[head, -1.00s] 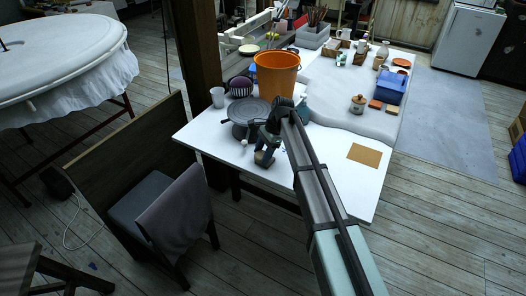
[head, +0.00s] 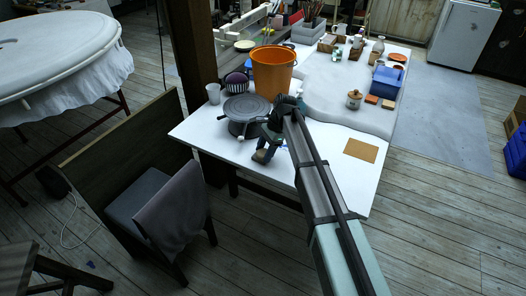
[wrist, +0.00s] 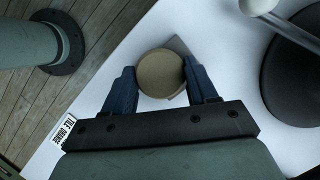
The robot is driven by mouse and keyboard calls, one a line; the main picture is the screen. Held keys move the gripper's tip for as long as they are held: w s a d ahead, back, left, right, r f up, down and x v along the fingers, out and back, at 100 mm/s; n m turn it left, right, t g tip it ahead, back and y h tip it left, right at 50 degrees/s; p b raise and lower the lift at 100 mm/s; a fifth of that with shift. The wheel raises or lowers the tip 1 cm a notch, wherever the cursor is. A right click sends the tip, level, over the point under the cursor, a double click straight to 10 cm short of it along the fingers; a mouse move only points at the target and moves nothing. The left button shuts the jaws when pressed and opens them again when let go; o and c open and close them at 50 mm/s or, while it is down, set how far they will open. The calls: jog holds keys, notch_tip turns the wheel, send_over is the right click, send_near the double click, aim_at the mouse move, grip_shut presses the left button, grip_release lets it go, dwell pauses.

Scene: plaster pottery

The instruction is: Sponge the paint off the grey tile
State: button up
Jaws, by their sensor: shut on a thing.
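My gripper (wrist: 162,80) is shut on a round tan sponge (wrist: 160,72), one blue finger on each side in the wrist view. A grey corner (wrist: 179,45) shows just past the sponge against the white table; it looks like part of the grey tile. The sponge hides the rest, so I cannot see any paint or tell whether the sponge touches it. In the head view my gripper (head: 265,154) is low over the table's front edge, right of the grey wheel; sponge and tile cannot be made out there.
The dark grey wheel (head: 244,106) with its pale-knobbed lever stands close by. Behind it are an orange bucket (head: 272,72), a striped pot (head: 237,84) and a white cup (head: 213,93). A label (wrist: 62,131) lies near the table edge. A tan board (head: 361,150) lies right.

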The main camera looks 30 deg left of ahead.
jog(key=shift+w+d+f, duration=0.1)
jog(key=shift+w+d, duration=0.1)
jog(key=shift+w, duration=0.25)
jog(key=shift+w, duration=0.2)
jog(key=shift+w+a, duration=0.35)
jog(key=shift+w, duration=0.25)
jog(key=shift+s+a, duration=0.1)
jog(key=shift+a, duration=0.75)
jog(key=shift+s, duration=0.1)
